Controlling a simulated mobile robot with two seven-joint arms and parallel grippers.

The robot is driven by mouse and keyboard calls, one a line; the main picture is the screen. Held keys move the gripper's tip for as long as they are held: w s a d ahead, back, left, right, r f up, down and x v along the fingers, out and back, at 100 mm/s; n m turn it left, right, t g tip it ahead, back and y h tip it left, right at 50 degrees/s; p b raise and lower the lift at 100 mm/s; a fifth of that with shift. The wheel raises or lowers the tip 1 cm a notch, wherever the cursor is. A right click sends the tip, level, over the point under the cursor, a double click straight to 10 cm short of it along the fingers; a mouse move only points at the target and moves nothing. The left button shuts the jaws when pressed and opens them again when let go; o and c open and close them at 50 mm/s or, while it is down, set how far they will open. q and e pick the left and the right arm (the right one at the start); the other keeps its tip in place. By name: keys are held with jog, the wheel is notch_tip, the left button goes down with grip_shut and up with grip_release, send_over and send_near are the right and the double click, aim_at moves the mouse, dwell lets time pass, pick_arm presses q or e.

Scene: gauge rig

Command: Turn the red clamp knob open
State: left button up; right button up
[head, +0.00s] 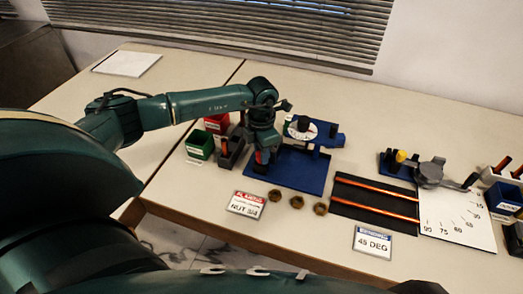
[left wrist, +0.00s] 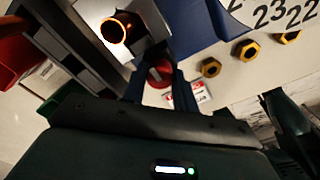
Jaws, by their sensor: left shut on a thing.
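The red clamp knob (left wrist: 158,75) shows in the left wrist view between the two fingers of my left gripper (left wrist: 160,88), which is shut on it. Next to the knob is a grey metal block (left wrist: 150,18) with an orange-rimmed round end (left wrist: 114,29). In the head view my left gripper (head: 263,157) points down at the left side of the blue base plate (head: 300,180). A little red shows there, and my gripper hides most of the knob. My right gripper is in neither view.
A white dial (head: 300,130) stands on the blue plate. A green bin (head: 199,146) and a red bin (head: 216,123) are to the left. Several brass nuts (head: 297,202) and a "NUT" sign (head: 246,204) lie in front. Orange rods (head: 375,197) lie on a dark mat to the right.

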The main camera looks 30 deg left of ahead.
pick_arm(q)
jog(key=o, duration=0.7)
jog(key=shift+r, duration=0.15)
notch_tip(320, 180, up, 13)
jog(key=b, duration=0.1)
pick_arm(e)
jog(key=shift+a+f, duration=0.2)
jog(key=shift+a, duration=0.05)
